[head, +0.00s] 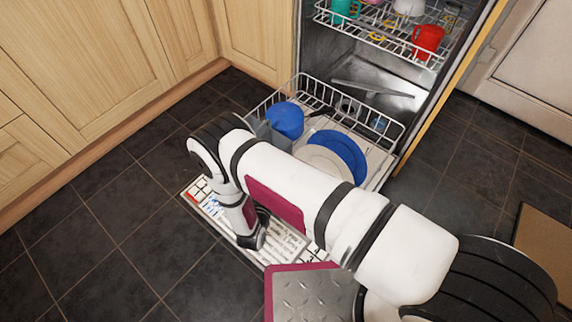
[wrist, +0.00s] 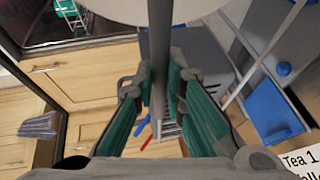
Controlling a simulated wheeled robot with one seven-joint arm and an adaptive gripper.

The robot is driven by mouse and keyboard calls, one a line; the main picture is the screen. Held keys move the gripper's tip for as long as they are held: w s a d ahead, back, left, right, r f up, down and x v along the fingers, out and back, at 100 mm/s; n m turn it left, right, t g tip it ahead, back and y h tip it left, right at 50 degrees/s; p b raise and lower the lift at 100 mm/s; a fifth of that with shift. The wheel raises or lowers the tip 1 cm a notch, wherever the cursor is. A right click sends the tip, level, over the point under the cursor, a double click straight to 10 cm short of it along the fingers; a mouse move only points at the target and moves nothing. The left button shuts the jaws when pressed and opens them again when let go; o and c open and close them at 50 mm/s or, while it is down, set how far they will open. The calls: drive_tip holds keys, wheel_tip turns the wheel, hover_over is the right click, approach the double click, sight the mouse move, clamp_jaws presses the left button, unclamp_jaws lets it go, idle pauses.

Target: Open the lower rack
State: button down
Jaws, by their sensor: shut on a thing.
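The lower rack (head: 385,117) is a white wire basket standing out of the dishwasher over its lowered door (head: 287,246). It holds a blue bowl (head: 285,119), a blue plate (head: 342,150) and a pale plate (head: 322,161). My arm crosses in front and hides the rack's near edge. My gripper (head: 257,232) points down near that edge, low over the door. In the wrist view, my gripper's green-padded fingers (wrist: 158,82) are closed around a thin grey upright piece, which appears to be part of the rack; the exact contact is unclear.
The upper rack (head: 385,42) holds a red cup (head: 427,40) and a green cup (head: 343,10). Wooden cabinets (head: 90,65) stand at the left. Dark floor tiles (head: 110,225) are clear on the left. A brown mat (head: 545,245) lies at the right.

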drive_tip(key=shift+s+a, duration=0.45)
drive_tip(key=shift+a, duration=0.2)
drive_tip(key=c, duration=1.6)
unclamp_jaws()
drive_tip(key=shift+c, duration=0.2)
drive_tip(key=shift+d, duration=0.1)
drive_tip(key=v, duration=1.2)
drive_tip(key=shift+r, duration=0.1)
